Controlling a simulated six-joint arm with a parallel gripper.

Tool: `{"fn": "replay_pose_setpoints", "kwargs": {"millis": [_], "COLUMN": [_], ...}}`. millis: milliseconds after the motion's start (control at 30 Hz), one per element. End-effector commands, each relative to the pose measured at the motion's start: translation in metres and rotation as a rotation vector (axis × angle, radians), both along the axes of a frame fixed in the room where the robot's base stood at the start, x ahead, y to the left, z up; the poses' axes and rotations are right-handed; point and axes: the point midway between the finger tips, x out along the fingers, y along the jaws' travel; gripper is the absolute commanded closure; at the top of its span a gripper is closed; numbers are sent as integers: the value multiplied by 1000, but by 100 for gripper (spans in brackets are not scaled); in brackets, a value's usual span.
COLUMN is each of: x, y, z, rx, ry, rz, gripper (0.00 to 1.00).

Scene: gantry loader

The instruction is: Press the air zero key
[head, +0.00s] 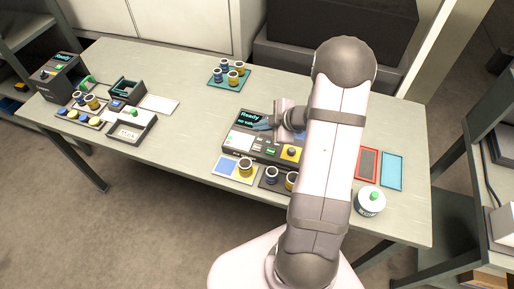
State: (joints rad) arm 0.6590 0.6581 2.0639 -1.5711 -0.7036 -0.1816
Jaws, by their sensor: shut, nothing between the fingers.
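A dark instrument (230,145) sits at the middle of the table, with a lit screen (246,117) whose top line reads "Ready". Its sloped front carries several small pale and green keys (257,146) and a yellow square with a dark knob (291,153). The labels are too small to read, so I cannot tell which is the air zero key. My gripper (262,125) is shut and empty, over the panel by the screen's lower right. I cannot tell whether its tips touch anything. My arm hides the instrument's right side.
Red (367,163) and cyan (392,171) panels and a white pot (370,201) lie right. A second instrument (57,72) stands far left.

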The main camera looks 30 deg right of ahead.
Motion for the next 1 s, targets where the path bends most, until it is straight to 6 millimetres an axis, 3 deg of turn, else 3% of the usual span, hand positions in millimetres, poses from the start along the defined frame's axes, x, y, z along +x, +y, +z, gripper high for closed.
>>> {"fn": "replay_pose_setpoints", "kwargs": {"millis": [700,1000], "x": [0,0], "y": [0,0], "z": [-74,-82], "rx": [1,0], "ry": [1,0], "rz": [0,0], "gripper": [100,100]}}
